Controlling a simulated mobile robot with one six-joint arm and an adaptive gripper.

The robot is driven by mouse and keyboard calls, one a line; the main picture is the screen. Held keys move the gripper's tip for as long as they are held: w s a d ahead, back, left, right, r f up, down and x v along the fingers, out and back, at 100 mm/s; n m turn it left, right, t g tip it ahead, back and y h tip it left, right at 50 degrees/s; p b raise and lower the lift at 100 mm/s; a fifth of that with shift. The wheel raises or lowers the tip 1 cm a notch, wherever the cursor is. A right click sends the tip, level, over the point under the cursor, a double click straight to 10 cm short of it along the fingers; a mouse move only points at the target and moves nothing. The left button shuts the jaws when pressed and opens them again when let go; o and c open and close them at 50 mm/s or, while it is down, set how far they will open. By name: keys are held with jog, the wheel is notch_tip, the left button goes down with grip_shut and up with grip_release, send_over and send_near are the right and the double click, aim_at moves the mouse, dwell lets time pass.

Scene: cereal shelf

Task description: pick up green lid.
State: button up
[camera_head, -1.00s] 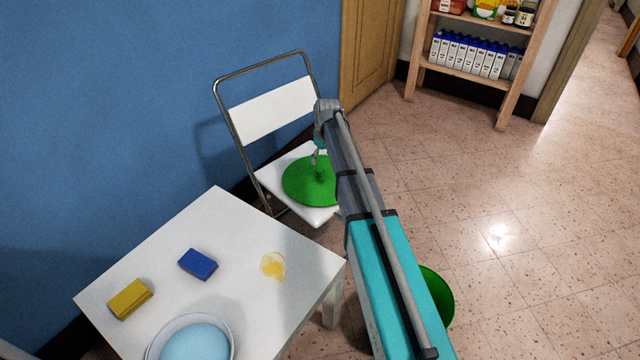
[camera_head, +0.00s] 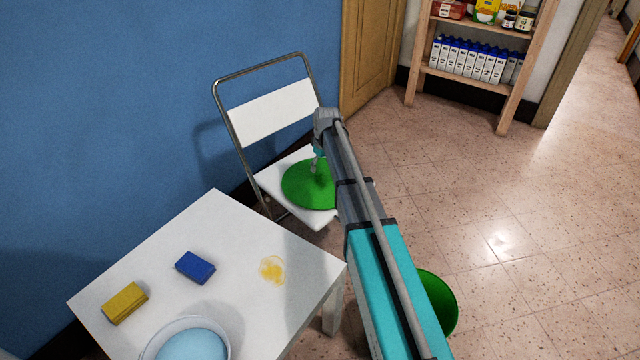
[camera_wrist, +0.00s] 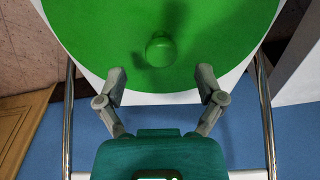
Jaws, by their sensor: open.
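The green lid (camera_head: 305,186) lies on the white seat of a folding chair. My arm hides its right part in the head view. In the wrist view the lid (camera_wrist: 95,38) fills the upper middle, with its round green knob (camera_wrist: 160,50) at the centre. My gripper (camera_wrist: 162,82) is open and empty, its two fingers spread to the left and right, just short of the knob in the picture. In the head view my gripper (camera_head: 316,165) shows small and partly hidden over the lid. I cannot tell the exact height above the lid.
The folding chair (camera_head: 270,117) stands against the blue wall. A white table (camera_head: 225,235) in front holds a blue sponge (camera_head: 195,267), a yellow sponge (camera_head: 125,303), a yellow stain (camera_head: 272,270) and a bowl (camera_head: 226,335). A green bin (camera_head: 440,300) is on the floor beside my arm.

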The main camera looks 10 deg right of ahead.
aim_at(320, 171)
jog(key=shift+w+a+f+b, duration=0.1)
jog(key=shift+w+f+b, duration=0.05)
jog(key=shift+f+b, duration=0.9)
jog(key=shift+w+a+f+b, duration=0.1)
jog(key=shift+f+b, duration=0.8)
jog(key=shift+f, duration=0.25)
grip_shut()
